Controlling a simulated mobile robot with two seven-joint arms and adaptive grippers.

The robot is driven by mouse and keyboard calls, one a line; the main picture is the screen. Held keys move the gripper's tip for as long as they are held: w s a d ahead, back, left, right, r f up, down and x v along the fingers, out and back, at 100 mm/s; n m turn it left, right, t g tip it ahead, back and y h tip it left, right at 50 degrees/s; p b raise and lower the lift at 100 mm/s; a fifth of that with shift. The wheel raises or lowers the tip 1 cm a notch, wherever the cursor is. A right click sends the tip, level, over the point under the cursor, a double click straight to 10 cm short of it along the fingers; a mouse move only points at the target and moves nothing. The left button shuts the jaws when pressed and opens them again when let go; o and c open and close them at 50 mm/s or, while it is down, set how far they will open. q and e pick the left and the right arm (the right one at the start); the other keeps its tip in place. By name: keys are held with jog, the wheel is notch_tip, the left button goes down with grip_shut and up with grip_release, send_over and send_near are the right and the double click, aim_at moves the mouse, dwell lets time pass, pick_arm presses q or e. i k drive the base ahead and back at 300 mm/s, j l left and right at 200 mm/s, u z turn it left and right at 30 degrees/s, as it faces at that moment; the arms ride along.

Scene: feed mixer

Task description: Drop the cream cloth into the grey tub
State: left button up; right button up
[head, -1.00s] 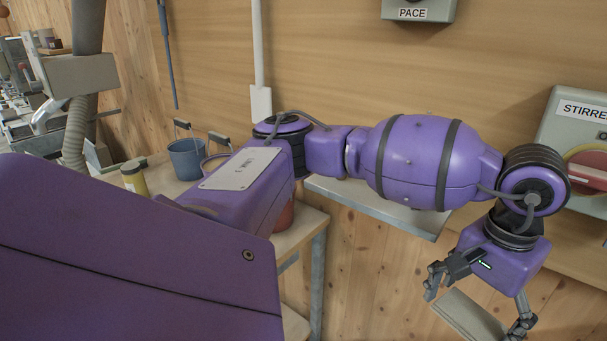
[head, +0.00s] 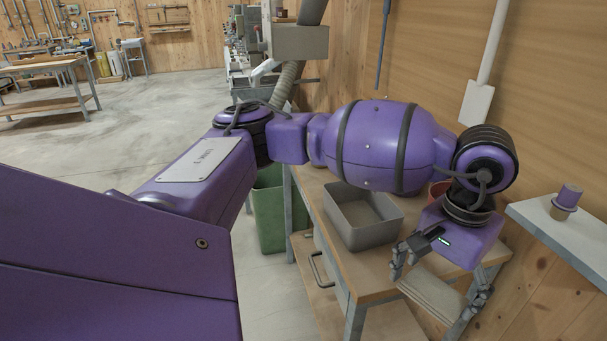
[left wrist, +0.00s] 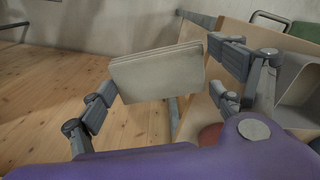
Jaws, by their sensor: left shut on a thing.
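My left gripper (head: 438,290) is shut on the cream cloth (head: 432,298), a flat folded pad held between its fingers. The cloth also shows in the left wrist view (left wrist: 155,75), reaching from the left finger toward the right finger. The grey tub (head: 372,238) is an open rectangular container on the wooden bench; its inside looks empty where it shows. The gripper and cloth are to the right of the tub and nearer the camera, not over it. Part of the tub (left wrist: 292,78) shows at the right edge of the left wrist view. My right gripper is not in view.
The wooden bench (head: 362,280) has a drawer handle at its front. A green bin (head: 268,215) stands on the floor left of it. A reddish container (head: 438,188) is partly hidden behind my arm. A shelf (head: 560,232) with a small purple-topped pot (head: 566,203) juts out at right.

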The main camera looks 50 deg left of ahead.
aim_at(355, 221)
jog(key=l+u, duration=0.1)
jog(key=u, duration=1.1)
jog(key=i, duration=0.1)
